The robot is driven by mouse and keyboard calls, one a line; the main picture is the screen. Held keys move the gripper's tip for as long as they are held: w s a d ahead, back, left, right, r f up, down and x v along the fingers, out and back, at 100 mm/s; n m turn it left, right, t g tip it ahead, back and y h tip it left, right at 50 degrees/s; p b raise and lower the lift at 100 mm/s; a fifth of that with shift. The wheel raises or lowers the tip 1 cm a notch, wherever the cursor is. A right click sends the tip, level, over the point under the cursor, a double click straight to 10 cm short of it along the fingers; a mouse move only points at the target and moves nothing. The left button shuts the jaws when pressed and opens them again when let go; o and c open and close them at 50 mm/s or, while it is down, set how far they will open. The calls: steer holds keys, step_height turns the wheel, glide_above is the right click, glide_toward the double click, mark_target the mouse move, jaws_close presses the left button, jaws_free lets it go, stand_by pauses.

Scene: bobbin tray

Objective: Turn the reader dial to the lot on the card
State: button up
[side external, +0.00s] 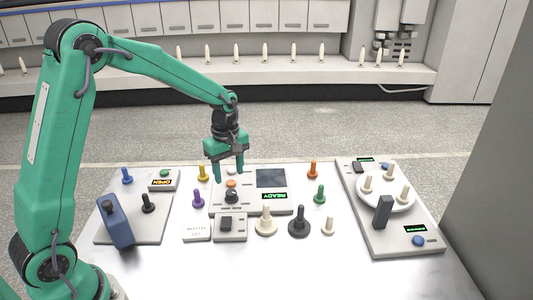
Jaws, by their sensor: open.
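My gripper (229,176) hangs with its fingers apart and pointing down, over the back left part of the grey reader panel (255,208). On that panel, between and just below the fingertips in the picture, are a black round knob (232,197), which looks like the dial, and an orange button (231,184). I cannot tell whether the fingers touch anything. The panel also has a dark screen (271,178) and a green-lit READY display (275,196), which reads upside down. A white card (197,233) lies at the front left; its print is too small to read.
A small box with a black block (226,222) stands in front of the reader. Several coloured and cream bobbins stand around, including a black one (299,222). A left panel has a blue lever (115,222). A right panel carries a white round plate (386,204). The front table is clear.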

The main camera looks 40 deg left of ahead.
mark_target(231, 191)
steer(key=shift+f, duration=3.7)
steer(key=c, duration=1)
